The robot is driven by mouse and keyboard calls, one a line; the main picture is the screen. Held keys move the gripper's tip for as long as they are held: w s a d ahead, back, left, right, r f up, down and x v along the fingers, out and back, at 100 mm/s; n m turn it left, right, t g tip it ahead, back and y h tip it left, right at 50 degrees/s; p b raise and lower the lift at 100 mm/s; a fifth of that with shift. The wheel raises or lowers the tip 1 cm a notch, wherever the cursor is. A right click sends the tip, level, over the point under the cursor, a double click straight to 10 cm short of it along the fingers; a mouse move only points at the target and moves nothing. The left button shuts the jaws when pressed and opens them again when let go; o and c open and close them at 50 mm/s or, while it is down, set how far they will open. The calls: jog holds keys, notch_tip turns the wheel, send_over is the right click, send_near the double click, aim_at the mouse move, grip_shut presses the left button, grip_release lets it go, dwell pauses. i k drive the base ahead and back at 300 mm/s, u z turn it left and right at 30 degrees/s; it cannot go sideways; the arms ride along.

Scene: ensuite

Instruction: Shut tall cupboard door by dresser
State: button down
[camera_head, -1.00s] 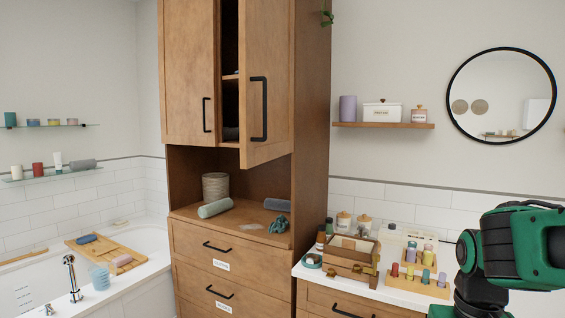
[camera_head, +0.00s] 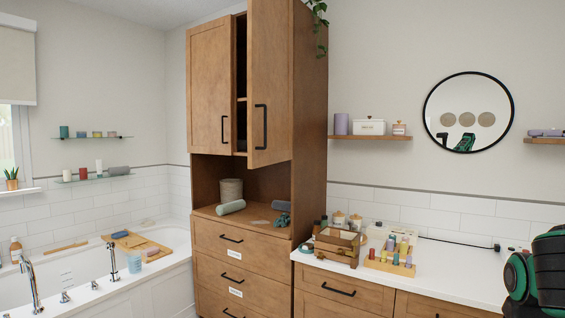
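The tall wooden cupboard (camera_head: 309,120) stands in the middle of the view. Its right upper door (camera_head: 265,70) is ajar, swung out toward me, with a black vertical handle (camera_head: 261,127). A dark gap with a shelf edge shows to the left of that door. The left upper door (camera_head: 210,90) looks closed, with its own black handle (camera_head: 223,129). Part of my green and black arm shows at the lower right edge, well apart from the cupboard. My gripper is not in view.
Below the doors, an open niche holds a grey canister (camera_head: 231,191) and a rolled towel (camera_head: 230,207). Drawers (camera_head: 240,243) beneath look closed. A white counter (camera_head: 430,280) with a wooden box (camera_head: 338,245) and small bottles stands right. A bathtub (camera_head: 180,240) is left.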

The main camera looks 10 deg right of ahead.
aim_at(270, 61)
jog(key=z, duration=0.35)
jog(key=i, duration=0.9)
